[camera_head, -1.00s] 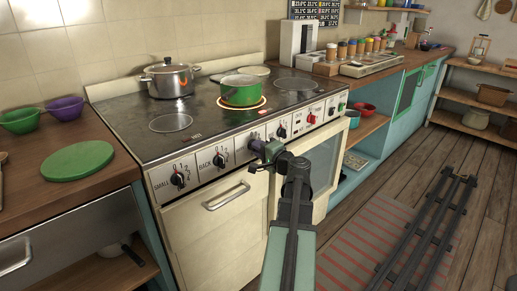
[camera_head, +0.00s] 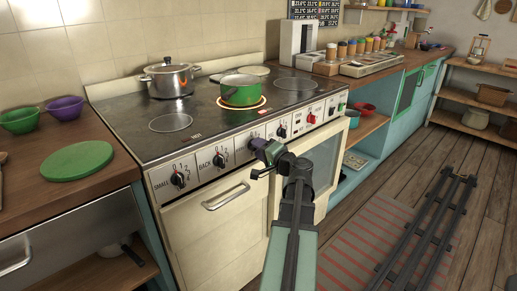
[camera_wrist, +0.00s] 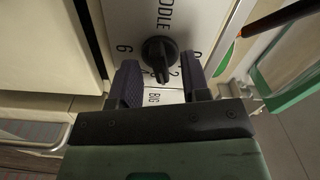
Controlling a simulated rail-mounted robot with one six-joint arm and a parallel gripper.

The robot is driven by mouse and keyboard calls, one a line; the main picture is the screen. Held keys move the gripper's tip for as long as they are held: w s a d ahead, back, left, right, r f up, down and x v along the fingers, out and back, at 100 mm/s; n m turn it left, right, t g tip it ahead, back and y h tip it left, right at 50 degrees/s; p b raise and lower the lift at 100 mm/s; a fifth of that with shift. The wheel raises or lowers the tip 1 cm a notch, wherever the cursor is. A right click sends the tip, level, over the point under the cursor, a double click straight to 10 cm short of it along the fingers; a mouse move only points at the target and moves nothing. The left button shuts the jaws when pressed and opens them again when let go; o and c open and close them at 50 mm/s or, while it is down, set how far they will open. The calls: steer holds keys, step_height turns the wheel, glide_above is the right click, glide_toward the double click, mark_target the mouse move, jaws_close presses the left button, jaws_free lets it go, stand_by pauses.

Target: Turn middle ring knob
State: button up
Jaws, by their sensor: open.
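The black middle knob (camera_wrist: 160,52) is on the white panel under a partly cut-off "MIDDLE" label in the wrist view. Its narrow grip points down in that picture. My gripper (camera_wrist: 160,80) is open, with one purple finger on each side of the knob's lower part. Gaps show between the fingers and the knob, and nothing is held. In the head view my gripper (camera_head: 262,150) is in front of the stove panel and hides most or all of this knob.
The small-ring knob (camera_head: 178,180), back-ring knob (camera_head: 218,161) and big-ring knob (camera_head: 282,132) flank it on the panel. A green pot (camera_head: 240,92) stands on a glowing ring. A steel pot (camera_head: 170,80) stands behind left. The oven handle (camera_head: 226,197) juts out below.

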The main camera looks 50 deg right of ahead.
steer(key=shift+s+a, duration=0.1)
steer(key=shift+s, duration=0.45)
steer(key=s+a, duration=0.1)
steer(key=s, duration=0.5)
steer(key=shift+a, duration=0.1)
